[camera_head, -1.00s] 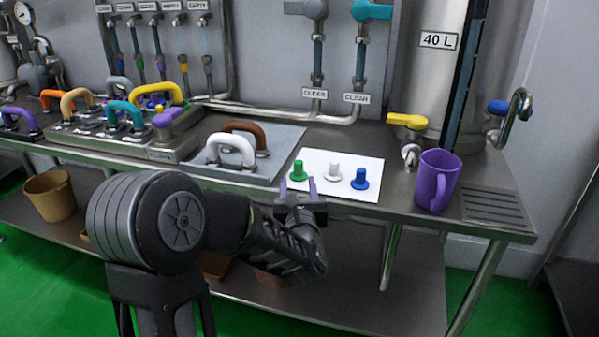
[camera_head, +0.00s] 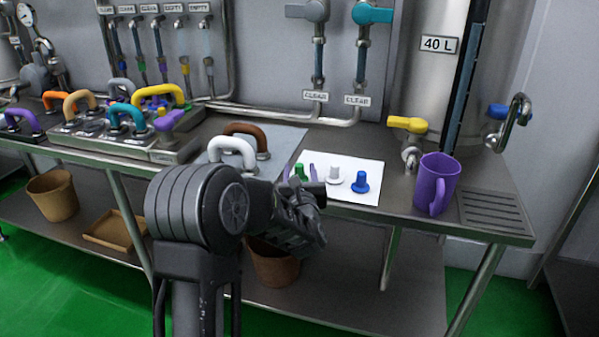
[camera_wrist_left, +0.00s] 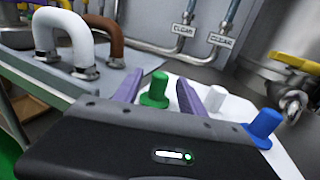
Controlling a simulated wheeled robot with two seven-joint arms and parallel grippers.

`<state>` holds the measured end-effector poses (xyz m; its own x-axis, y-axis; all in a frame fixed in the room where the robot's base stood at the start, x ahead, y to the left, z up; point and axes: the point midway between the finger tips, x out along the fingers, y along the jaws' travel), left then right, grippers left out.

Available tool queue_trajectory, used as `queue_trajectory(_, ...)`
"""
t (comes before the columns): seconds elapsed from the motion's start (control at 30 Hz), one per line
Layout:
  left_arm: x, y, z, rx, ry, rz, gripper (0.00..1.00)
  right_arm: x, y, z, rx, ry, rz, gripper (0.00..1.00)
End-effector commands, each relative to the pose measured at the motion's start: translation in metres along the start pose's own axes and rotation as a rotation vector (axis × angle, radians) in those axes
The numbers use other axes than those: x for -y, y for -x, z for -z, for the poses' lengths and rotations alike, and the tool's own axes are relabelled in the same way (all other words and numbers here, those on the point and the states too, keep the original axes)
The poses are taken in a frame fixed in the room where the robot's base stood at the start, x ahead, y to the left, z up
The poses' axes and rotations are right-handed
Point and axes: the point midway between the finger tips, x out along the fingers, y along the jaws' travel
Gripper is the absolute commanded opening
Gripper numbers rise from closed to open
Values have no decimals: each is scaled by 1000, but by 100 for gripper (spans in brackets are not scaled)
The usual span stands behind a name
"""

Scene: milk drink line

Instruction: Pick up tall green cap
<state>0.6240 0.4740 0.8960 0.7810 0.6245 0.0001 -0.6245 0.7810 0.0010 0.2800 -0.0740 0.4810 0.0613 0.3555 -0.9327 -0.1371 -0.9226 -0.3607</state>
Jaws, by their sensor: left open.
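The green cap (camera_head: 300,171) stands upright on a white sheet (camera_head: 362,162), left of a white cap (camera_head: 334,174) and a blue cap (camera_head: 361,182). My left gripper (camera_head: 300,173) is open, with its purple fingers at the green cap. In the left wrist view the green cap (camera_wrist_left: 156,92) shows between and just beyond the two fingers of the gripper (camera_wrist_left: 171,92). I cannot tell whether the fingers touch it. The lower part of the green cap is partly hidden in the head view. My right gripper is not in view.
A purple mug (camera_head: 436,182) stands right of the sheet, near a drain grate (camera_head: 495,211). White (camera_head: 232,150) and brown (camera_head: 247,130) handles stand on a grey mat to the left. A yellow-handled tap (camera_head: 408,124) is behind.

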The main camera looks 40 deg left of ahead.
Motion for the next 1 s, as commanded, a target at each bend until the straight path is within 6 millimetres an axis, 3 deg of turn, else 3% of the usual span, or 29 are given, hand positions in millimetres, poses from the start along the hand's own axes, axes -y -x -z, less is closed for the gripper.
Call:
queue_trajectory(0.67, 0, -5, 0, 0, 1, 0, 47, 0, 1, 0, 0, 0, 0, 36)
queue_trajectory(1.0, 0, -5, 0, 0, 1, 0, 19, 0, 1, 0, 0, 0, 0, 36)
